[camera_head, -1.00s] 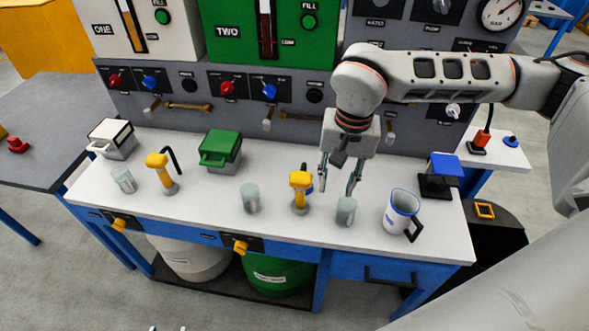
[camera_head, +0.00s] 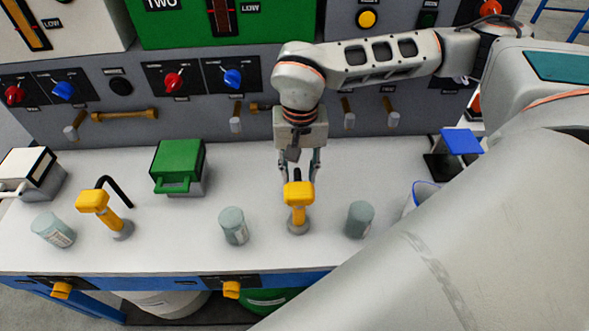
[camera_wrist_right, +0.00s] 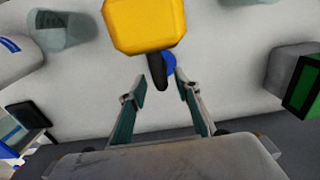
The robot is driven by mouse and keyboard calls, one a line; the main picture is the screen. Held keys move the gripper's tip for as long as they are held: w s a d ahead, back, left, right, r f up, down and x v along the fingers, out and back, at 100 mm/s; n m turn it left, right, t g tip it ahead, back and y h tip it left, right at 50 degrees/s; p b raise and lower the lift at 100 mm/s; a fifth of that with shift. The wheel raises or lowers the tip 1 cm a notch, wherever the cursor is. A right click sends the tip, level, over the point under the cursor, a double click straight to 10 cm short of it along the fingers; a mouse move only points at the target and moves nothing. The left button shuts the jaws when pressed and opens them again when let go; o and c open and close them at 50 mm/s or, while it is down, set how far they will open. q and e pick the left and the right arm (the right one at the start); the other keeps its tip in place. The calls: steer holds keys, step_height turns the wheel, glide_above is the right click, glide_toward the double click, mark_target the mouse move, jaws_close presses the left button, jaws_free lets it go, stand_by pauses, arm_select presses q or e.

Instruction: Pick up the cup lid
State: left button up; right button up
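A small blue round piece, possibly the cup lid (camera_wrist_right: 170,64), shows in the right wrist view. It is partly hidden by the black spout and yellow head of a pump stand (camera_wrist_right: 145,24). In the head view I cannot see it behind that yellow stand (camera_head: 299,194). My right gripper (camera_head: 300,178) is open and empty, pointing down just behind the stand. In the right wrist view its fingertips (camera_wrist_right: 162,90) are spread, with the black spout just beyond them. My left gripper is not in view.
Translucent cups stand left (camera_head: 233,226) and right (camera_head: 360,220) of the stand. A green box (camera_head: 180,166) is farther left, beside another yellow stand (camera_head: 93,201). A white pitcher (camera_head: 421,192) is partly hidden by my arm. The grey panel (camera_head: 130,132) rises behind the white counter.

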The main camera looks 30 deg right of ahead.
steer(key=f, duration=0.5)
steer(key=shift+w+a+f+b, duration=0.2)
steer(key=shift+f+b, duration=0.15)
jaws_close()
